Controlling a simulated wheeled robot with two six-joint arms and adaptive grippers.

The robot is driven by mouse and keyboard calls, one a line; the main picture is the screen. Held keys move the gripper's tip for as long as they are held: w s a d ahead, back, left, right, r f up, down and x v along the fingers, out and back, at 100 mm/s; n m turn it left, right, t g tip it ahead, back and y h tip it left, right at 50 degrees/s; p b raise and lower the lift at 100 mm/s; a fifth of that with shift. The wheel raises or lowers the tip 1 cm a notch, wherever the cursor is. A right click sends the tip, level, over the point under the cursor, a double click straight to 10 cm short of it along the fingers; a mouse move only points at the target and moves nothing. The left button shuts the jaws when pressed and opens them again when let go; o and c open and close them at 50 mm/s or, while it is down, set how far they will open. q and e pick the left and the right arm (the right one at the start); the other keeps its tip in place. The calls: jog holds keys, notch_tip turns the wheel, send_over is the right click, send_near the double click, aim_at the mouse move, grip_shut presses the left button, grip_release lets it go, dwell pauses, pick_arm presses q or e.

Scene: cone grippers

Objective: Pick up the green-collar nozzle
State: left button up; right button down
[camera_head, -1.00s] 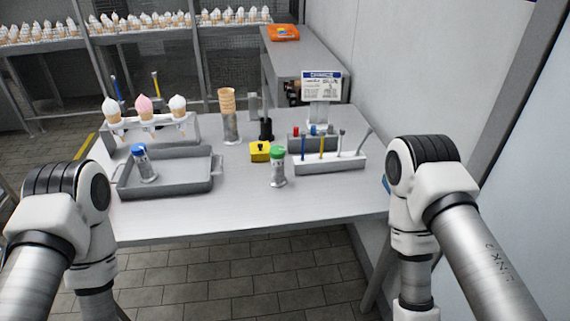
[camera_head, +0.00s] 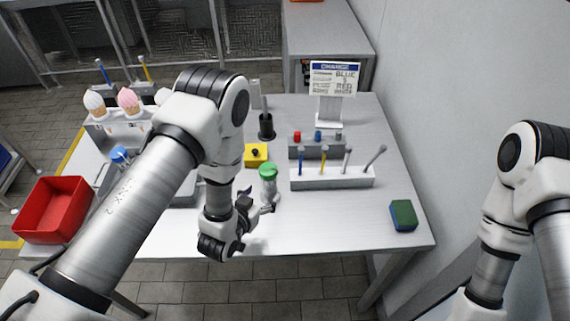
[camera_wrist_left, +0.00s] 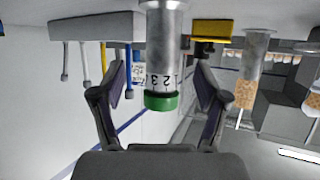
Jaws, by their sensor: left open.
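The green-collar nozzle (camera_head: 268,176) stands upright on the metal table, a clear, greyish tube with a green top. My left gripper (camera_head: 258,203) is low over the table, close on the near side of the nozzle. In the left wrist view, which is upside down, the nozzle's green collar (camera_wrist_left: 161,102) and numbered tube show between the two spread fingers of the left gripper (camera_wrist_left: 160,75). Gaps show on both sides, so the fingers look apart from it. My right arm is at the right, but its gripper is out of view.
A white rack (camera_head: 333,180) with several thin tools stands right of the nozzle. A yellow block (camera_head: 256,153) is just behind it. My left arm hides much of the grey tray and blue-topped nozzle (camera_head: 119,154). A sponge (camera_head: 403,215) lies right; a red bin (camera_head: 52,208) is left.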

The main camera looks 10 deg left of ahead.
aim_at(266, 188)
pick_arm(q)
jog(key=shift+w+d, duration=0.1)
jog(key=shift+w, duration=0.65)
jog(key=shift+w+r+p, duration=0.1)
jog(key=shift+r+p, duration=0.15)
jog(key=shift+p, duration=0.7)
jog(key=x, duration=0.2)
jog(key=p+x, duration=0.1)
jog(key=x, duration=0.2)
jog(key=shift+f, duration=0.4)
jog(key=shift+r, duration=0.1)
jog(key=shift+s+r, duration=0.15)
jog(key=shift+s, duration=0.15)
jog(key=c, duration=1)
grip_shut()
pick_arm(e)
jog(key=r, duration=0.1)
jog(key=s+r, duration=0.1)
jog(key=r, duration=0.1)
jog(key=shift+s+a+r, duration=0.1)
jog(key=shift+r, duration=0.15)
